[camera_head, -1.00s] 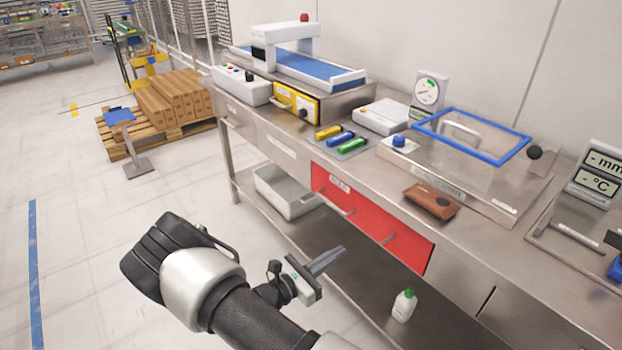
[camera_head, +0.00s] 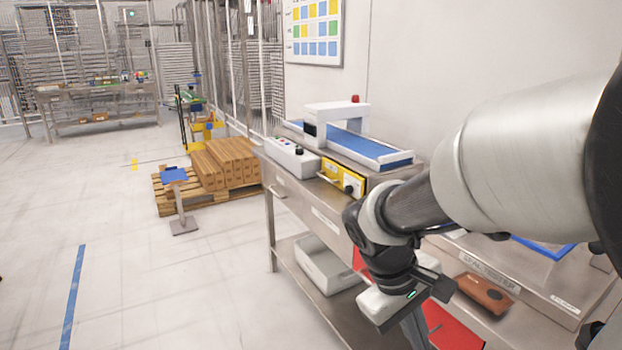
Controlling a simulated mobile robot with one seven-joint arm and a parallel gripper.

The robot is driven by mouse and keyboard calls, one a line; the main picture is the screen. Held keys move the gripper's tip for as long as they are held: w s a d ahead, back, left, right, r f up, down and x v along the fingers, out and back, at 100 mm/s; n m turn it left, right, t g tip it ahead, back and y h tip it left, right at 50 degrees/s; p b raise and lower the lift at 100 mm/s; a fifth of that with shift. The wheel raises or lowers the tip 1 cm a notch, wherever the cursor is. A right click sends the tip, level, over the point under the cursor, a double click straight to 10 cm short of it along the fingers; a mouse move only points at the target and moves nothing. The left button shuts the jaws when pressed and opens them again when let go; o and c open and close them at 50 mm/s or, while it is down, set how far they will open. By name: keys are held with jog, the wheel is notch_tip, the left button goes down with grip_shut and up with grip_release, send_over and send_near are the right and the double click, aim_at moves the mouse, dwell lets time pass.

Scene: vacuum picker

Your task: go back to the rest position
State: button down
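My arm comes in from the right edge, and my gripper (camera_head: 415,338) hangs from it, pointing down, at the lower middle right. The fingers run down to the bottom edge of the picture. I cannot tell whether they are apart or together, and I see no object held.
A grey bin (camera_head: 325,265) sits on the lower shelf. A pallet of cartons (camera_head: 225,165) and a blue-topped stand (camera_head: 180,205) are left; the floor nearer is clear.

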jog(key=s+a+r+m+t+y, duration=0.4)
jog(key=s+r+m+t, duration=0.3)
jog(key=r, duration=0.4)
notch_tip(320, 180, up, 18)
jog(key=n+g+p, duration=0.1)
jog(key=p, duration=1.7)
jog(key=shift+s+f+n, duration=0.15)
jog(key=shift+f+n, duration=0.1)
jog(key=shift+n, duration=0.05)
jog(key=shift+d, duration=0.15)
